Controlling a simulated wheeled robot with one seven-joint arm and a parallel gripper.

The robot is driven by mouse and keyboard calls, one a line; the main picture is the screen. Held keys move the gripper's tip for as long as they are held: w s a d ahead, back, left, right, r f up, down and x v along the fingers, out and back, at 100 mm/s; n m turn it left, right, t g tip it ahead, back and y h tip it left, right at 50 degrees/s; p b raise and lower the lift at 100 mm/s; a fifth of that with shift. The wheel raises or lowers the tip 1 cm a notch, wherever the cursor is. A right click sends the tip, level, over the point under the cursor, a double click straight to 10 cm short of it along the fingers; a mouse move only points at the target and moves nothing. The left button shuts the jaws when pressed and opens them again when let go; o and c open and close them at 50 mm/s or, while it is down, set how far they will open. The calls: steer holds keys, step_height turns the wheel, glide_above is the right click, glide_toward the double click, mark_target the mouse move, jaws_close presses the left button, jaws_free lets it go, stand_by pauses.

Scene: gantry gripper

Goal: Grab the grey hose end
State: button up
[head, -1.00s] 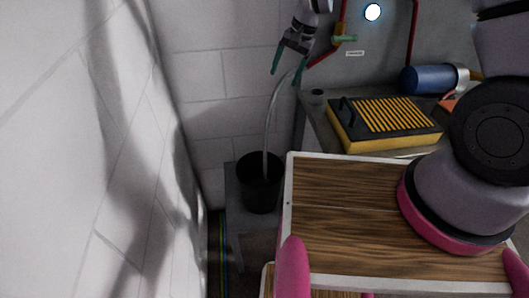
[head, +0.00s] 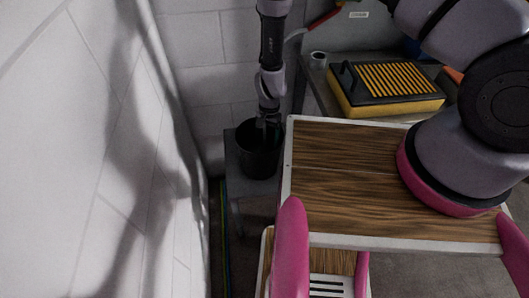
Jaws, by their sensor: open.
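The grey hose (head: 296,35) shows only as a short curved piece at the top, just right of my arm. The rest of it, with its end, is hidden behind my arm and gripper or inside the black bucket (head: 247,160).
A wooden-topped cart (head: 340,160) with a white edge stands close to the bucket's right. A yellow and black ribbed case (head: 390,85) lies on the bench behind. A white block wall (head: 100,150) bounds the left. The bucket stands on a grey ledge (head: 234,180).

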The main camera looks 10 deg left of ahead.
mark_target(265, 145)
steer(key=f, duration=0.5)
steer(key=shift+s+a+f, duration=0.35)
steer(key=shift+s, duration=0.05)
jaws_close()
